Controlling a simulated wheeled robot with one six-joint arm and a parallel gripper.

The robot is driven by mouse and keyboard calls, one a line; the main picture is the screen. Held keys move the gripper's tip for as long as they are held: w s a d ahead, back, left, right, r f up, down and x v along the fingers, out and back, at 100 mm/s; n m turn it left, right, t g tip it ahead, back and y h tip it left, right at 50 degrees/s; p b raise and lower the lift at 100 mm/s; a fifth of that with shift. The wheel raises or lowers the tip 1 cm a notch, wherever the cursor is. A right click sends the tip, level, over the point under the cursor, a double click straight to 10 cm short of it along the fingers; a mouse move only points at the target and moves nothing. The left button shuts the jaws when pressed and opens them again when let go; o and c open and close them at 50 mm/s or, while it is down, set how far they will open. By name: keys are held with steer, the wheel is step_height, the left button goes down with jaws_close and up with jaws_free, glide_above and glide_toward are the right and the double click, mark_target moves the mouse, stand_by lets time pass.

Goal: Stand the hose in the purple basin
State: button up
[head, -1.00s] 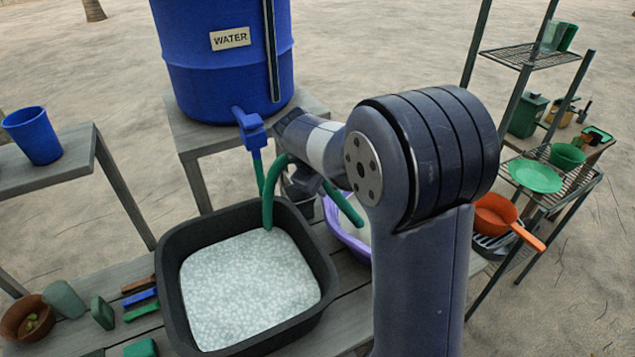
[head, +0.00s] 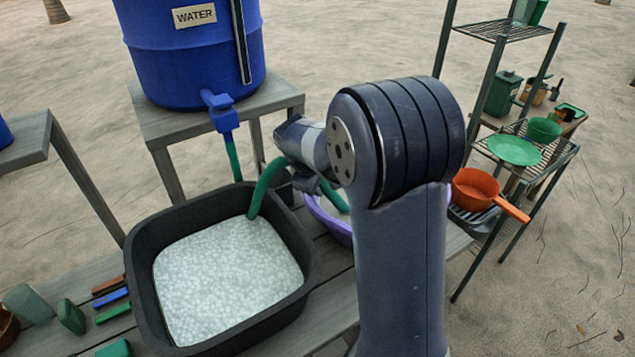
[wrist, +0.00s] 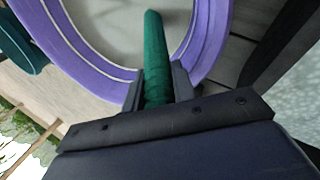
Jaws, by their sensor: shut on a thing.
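That end also shows in the wrist view (wrist: 155,45), sticking out past the jaws over the purple basin (wrist: 208,40). In the head view the purple basin (head: 333,228) is partly hidden behind my arm. The hose end appears above or inside its rim; I cannot tell whether it touches the basin's floor.
The black tub (head: 140,265) of pale, pebbly-looking water stands left of the purple basin on the slatted bench. A blue water barrel (head: 190,60) with a tap (head: 220,112) stands behind. A rack with an orange pan (head: 475,190) and green dishes is at right.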

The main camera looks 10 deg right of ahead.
steer(key=o, duration=1)
steer(key=shift+c, duration=0.2)
steer(key=o, duration=0.3)
steer(key=shift+f, duration=0.1)
steer(key=shift+o, duration=0.2)
steer(key=shift+s, duration=0.1)
steer(key=shift+f, duration=0.1)
steer(key=shift+c, duration=0.4)
steer(key=shift+s, duration=0.1)
steer(key=shift+o, duration=1.3)
steer(key=shift+a+r+p, duration=0.1)
steer(key=shift+r+p, duration=0.25)
steer(key=shift+r, duration=0.1)
steer(key=shift+o, duration=1.2)
steer(key=p+v, duration=0.2)
steer(key=v, duration=0.1)
steer(key=p+v, duration=0.1)
steer(key=v, duration=0.1)
steer(key=shift+w+r, duration=0.2)
steer(key=shift+r, duration=0.15)
steer(key=shift+d+p+v, duration=0.15)
steer(key=shift+p+v, duration=0.75)
steer(key=shift+v, duration=0.3)
steer(key=shift+d+p+v, duration=0.1)
steer(key=shift+p+v, duration=0.8)
steer(key=shift+v, duration=0.3)
